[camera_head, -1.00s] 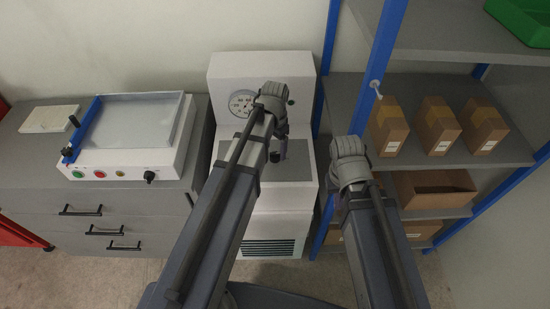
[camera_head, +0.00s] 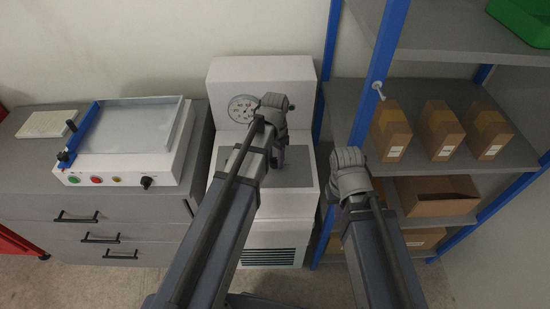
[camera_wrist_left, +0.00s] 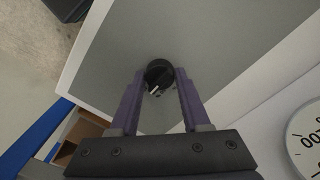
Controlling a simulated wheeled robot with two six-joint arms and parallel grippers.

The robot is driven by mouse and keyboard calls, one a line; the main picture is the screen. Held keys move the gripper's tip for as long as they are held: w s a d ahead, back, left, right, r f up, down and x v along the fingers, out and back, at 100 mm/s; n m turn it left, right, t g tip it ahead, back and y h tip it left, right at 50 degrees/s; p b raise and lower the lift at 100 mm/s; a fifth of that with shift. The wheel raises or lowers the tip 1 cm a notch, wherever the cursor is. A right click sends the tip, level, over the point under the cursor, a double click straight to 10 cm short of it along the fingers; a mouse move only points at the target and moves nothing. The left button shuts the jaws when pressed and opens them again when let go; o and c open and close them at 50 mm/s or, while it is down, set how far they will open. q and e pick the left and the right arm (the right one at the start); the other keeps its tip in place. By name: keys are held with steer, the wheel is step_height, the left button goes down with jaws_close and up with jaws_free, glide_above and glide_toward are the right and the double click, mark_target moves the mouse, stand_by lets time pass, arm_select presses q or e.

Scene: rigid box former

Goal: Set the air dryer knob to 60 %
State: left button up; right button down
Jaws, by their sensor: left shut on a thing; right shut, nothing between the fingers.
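The white air dryer (camera_head: 228,78) stands in the middle of the head view, with a round dial gauge (camera_head: 241,108) on its upright back part. The gauge also shows at the right edge of the left wrist view (camera_wrist_left: 309,143). The black knob (camera_wrist_left: 159,74) with a white pointer mark sits on the dryer's grey top plate. My left gripper (camera_wrist_left: 160,88) is shut on the knob, one purple finger on each side. In the head view my own arm hides the knob. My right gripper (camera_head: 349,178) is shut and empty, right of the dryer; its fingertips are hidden.
A grey drawer cabinet (camera_head: 110,218) with a white machine (camera_head: 125,168) stands at the left. A blue-framed shelf with cardboard boxes (camera_head: 392,130) stands close on the right, near my right arm. The wall is behind the dryer.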

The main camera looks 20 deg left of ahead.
arm_select(q)
jaws_close()
steer(key=shift+n, duration=0.3)
steer(key=n, duration=0.3)
steer(key=shift+n, duration=0.3)
steer(key=n, duration=0.3)
steer(key=shift+n, duration=0.3)
steer(key=n, duration=1)
steer(key=shift+n, duration=0.3)
